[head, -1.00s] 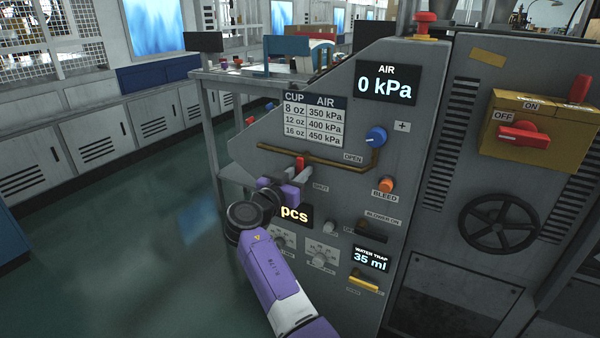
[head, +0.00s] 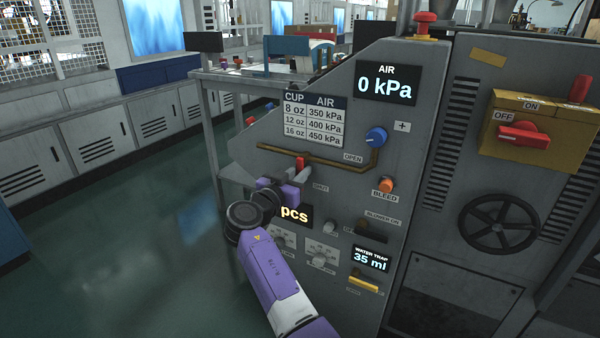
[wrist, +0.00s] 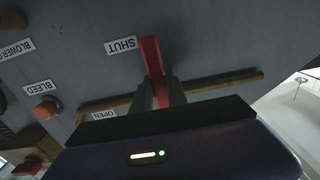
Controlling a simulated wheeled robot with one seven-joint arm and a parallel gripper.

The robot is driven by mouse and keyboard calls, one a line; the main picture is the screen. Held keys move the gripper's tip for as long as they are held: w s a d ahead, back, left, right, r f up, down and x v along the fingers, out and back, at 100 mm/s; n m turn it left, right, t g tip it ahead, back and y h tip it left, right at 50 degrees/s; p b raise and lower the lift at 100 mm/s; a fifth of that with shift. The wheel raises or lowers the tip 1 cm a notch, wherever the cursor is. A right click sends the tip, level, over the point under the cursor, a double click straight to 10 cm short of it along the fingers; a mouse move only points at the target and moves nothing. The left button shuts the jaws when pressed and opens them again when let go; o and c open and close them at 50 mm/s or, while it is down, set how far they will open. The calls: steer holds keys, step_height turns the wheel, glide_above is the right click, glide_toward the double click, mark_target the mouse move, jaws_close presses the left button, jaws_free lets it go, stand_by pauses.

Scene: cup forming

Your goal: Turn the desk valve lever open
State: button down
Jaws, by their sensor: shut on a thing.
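The red valve lever (head: 300,161) sits on the brass pipe (head: 268,149) on the grey desk panel. In the wrist view the lever (wrist: 152,60) points toward the SHUT label (wrist: 120,46), crossing the pipe (wrist: 225,80). The OPEN label (head: 353,158) is along the pipe to the right in the head view. My gripper (head: 302,172) is at the lever, and in the wrist view its two grey fingers (wrist: 160,94) are closed on the lever's sides. The fingers hide the lever's lower part.
A blue knob (head: 376,137) and orange bleed button (head: 386,185) are on the panel right of the lever. The AIR display (head: 386,84) reads 0 kPa. A pcs display (head: 294,215) and small dials (head: 321,255) lie below. The floor at left is clear.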

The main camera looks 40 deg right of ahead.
steer(key=shift+s+n, duration=0.1)
steer(key=shift+n, duration=0.2)
stand_by(0.5)
steer(key=n+p, duration=0.1)
steer(key=n, duration=0.1)
steer(key=s+n+p, duration=0.1)
steer(key=n, duration=0.2)
steer(key=r+n+p, duration=0.1)
steer(key=n, duration=0.2)
steer(key=shift+s+d, duration=0.3)
steer(key=shift+s, duration=0.1)
steer(key=n+p, duration=0.1)
steer(key=n, duration=0.1)
steer(key=r+n+p, duration=0.1)
steer(key=p, duration=0.1)
steer(key=n+p, duration=0.1)
steer(key=n, duration=0.1)
steer(key=shift+s+d+r+n+p, duration=0.1)
steer(key=shift+s+r+n+p, duration=0.1)
steer(key=shift+s+n+p, duration=0.15)
steer(key=shift+r+n+p, duration=0.2)
steer(key=shift+n+p, duration=0.45)
steer(key=shift+n, duration=0.3)
steer(key=shift+r+n+p, duration=0.15)
steer(key=shift+n+p, duration=0.5)
steer(key=shift+n, duration=0.25)
steer(key=c, duration=1.3)
jaws_free()
